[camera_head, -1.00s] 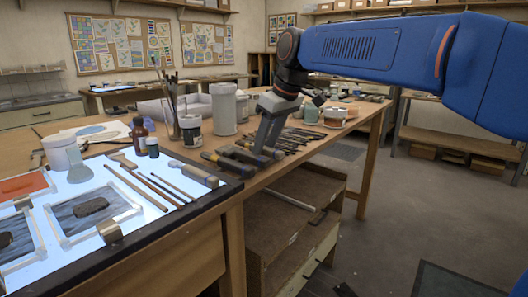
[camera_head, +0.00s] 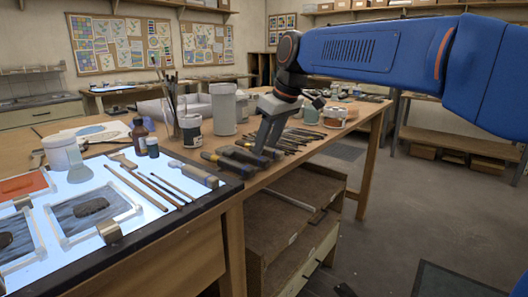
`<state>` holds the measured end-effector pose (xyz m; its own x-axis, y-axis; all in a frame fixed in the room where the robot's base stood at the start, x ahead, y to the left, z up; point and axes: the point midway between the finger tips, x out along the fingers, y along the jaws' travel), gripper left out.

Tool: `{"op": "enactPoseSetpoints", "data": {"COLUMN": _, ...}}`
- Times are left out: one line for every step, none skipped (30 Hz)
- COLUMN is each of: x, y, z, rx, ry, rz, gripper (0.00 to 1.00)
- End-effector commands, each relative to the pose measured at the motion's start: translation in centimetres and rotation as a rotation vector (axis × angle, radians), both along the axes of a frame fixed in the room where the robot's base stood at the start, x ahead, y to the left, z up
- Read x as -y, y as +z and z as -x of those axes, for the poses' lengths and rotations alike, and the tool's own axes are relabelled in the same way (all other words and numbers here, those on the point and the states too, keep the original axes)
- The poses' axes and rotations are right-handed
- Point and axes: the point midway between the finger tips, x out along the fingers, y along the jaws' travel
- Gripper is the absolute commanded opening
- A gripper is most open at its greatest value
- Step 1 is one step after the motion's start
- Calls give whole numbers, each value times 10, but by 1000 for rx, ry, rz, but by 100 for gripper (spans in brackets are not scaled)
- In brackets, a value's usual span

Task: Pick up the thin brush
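Several slender wooden-handled brushes or tools lie side by side on the lit panel, including a long one (camera_head: 137,188), a middle one (camera_head: 161,191) and a shorter, thinner one (camera_head: 173,186). I cannot tell for certain which is the thin brush. My gripper (camera_head: 268,148) points down over the workbench, to the right of the panel and apart from these brushes. Its two grey fingers show with a narrow gap between them, and I see nothing held. The fingertips are close to dark-handled tools on the bench, and contact cannot be told.
The dark-handled tools (camera_head: 226,164) lie beside the lit panel (camera_head: 85,262). A brush holder, labelled jar (camera_head: 191,131) and grey canister (camera_head: 223,108) stand behind.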

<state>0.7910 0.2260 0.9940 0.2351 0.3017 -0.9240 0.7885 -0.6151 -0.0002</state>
Motion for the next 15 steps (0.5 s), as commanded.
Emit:
{"op": "enactPoseSetpoints", "data": {"x": 0, "y": 0, "z": 0, "rx": 0, "ry": 0, "rz": 0, "gripper": 39}}
{"op": "enactPoseSetpoints", "data": {"x": 0, "y": 0, "z": 0, "rx": 0, "ry": 0, "rz": 0, "gripper": 39}}
{"op": "enactPoseSetpoints", "data": {"x": 0, "y": 0, "z": 0, "rx": 0, "ry": 0, "rz": 0, "gripper": 34}}
{"op": "enactPoseSetpoints", "data": {"x": 0, "y": 0, "z": 0, "rx": 0, "ry": 0, "rz": 0, "gripper": 27}}
{"op": "enactPoseSetpoints", "data": {"x": 0, "y": 0, "z": 0, "rx": 0, "ry": 0, "rz": 0, "gripper": 20}}
{"op": "enactPoseSetpoints", "data": {"x": 0, "y": 0, "z": 0, "rx": 0, "ry": 0, "rz": 0, "gripper": 10}}
{"op": "enactPoseSetpoints", "data": {"x": 0, "y": 0, "z": 0, "rx": 0, "ry": 0, "rz": 0, "gripper": 3}}
{"op": "enactPoseSetpoints", "data": {"x": 0, "y": 0, "z": 0, "rx": 0, "ry": 0, "rz": 0, "gripper": 0}}
{"op": "enactPoseSetpoints", "data": {"x": 0, "y": 0, "z": 0, "rx": 0, "ry": 0, "rz": 0, "gripper": 0}}
{"op": "enactPoseSetpoints", "data": {"x": 0, "y": 0, "z": 0, "rx": 0, "ry": 0, "rz": 0, "gripper": 0}}
{"op": "enactPoseSetpoints", "data": {"x": 0, "y": 0, "z": 0, "rx": 0, "ry": 0, "rz": 0, "gripper": 0}}
{"op": "enactPoseSetpoints", "data": {"x": 0, "y": 0, "z": 0, "rx": 1, "ry": 0, "rz": -1, "gripper": 0}}
{"op": "enactPoseSetpoints", "data": {"x": 0, "y": 0, "z": 0, "rx": 1, "ry": 0, "rz": -1, "gripper": 0}}
{"op": "enactPoseSetpoints", "data": {"x": 0, "y": 0, "z": 0, "rx": 1, "ry": 0, "rz": -1, "gripper": 0}}
{"op": "enactPoseSetpoints", "data": {"x": 0, "y": 0, "z": 0, "rx": 1, "ry": 0, "rz": -1, "gripper": 0}}
